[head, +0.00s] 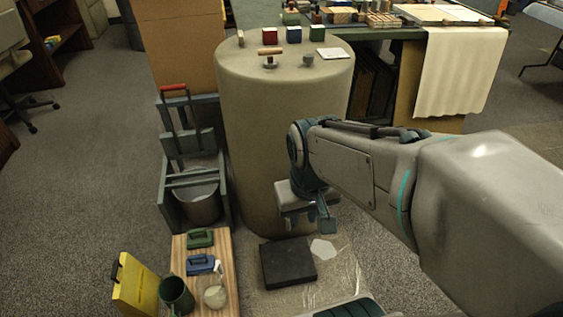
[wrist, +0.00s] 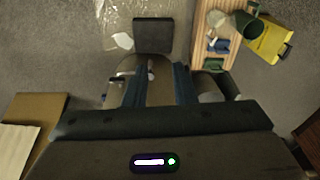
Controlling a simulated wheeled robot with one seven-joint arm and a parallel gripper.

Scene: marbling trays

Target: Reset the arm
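My gripper (head: 308,215) hangs at the end of my arm, in front of the large beige drum (head: 285,130) and above the floor-level items. In the wrist view its two dark fingers stand well apart, and I see nothing held between them (wrist: 159,75). A dark square block (head: 287,262) lies below and slightly left of the gripper in the head view; it also shows in the wrist view (wrist: 153,35). A pale flat piece (head: 323,249) lies beside the block, apart from the gripper.
The drum's top holds small coloured blocks, including a red one (head: 269,36), and a wooden-handled tool (head: 270,54). A wooden board (head: 232,270) carries green and blue handled tools and a green cup (head: 176,294). A yellow case (head: 135,287) and a bucket (head: 198,205) stand left.

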